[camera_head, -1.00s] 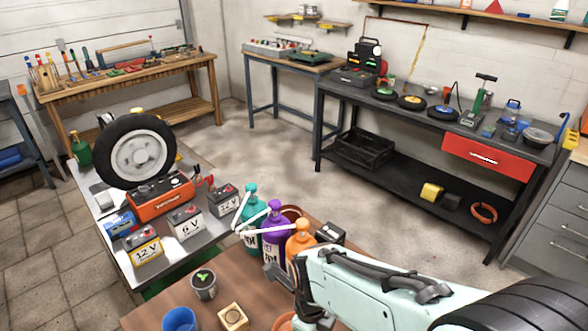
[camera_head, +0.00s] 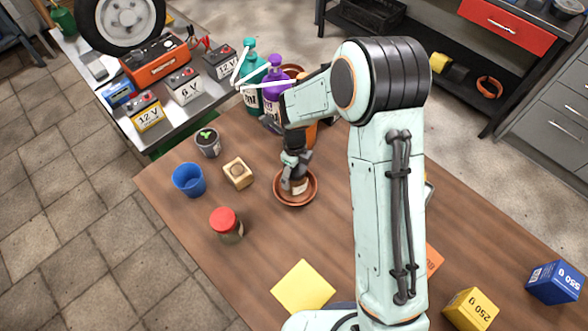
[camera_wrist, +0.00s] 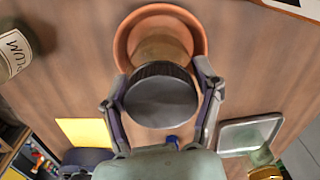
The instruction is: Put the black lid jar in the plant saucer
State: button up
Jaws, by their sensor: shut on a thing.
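The black lid jar shows in the wrist view with its dark round lid (camera_wrist: 160,98) facing the camera and its tan body beyond it. My gripper (camera_wrist: 160,92) is shut on the jar, one finger on each side of the lid. The terracotta plant saucer (camera_wrist: 127,40) lies behind the jar's lower end. In the head view my gripper (camera_head: 296,172) points down over the saucer (camera_head: 292,203), and the jar's pale body (camera_head: 299,187) shows within its rim. I cannot tell whether the jar's base touches the saucer floor.
A red-lidded jar (camera_head: 227,226), a blue cup (camera_head: 188,180), a wooden block (camera_head: 238,173) and a small plant pot (camera_head: 208,143) stand left of the saucer. Spray bottles (camera_head: 252,95) stand behind. A yellow sheet (camera_head: 303,288) lies in front on clear tabletop.

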jog(key=shift+f, duration=0.15)
jog(key=o, duration=1.2)
jog(key=shift+o, duration=0.2)
notch_tip(320, 180, up, 12)
jog(key=shift+r, duration=0.2)
jog(key=shift+s+d+r, duration=0.15)
jog(key=shift+s+r, duration=0.1)
jog(key=s+d+r+n, duration=0.2)
jog(key=s+n, duration=0.5)
jog(key=n, duration=0.1)
jog(key=s+d+r+n, duration=0.2)
jog(key=s+d+n, duration=0.1)
jog(key=s+n, duration=0.5)
jog(key=s+d+r+n, duration=0.2)
jog(key=s+d+n, duration=0.1)
jog(key=s+n, duration=0.4)
jog(key=shift+s+r+n+y, duration=0.25)
jog(key=shift+n+y, duration=0.15)
jog(key=shift+n, duration=0.8)
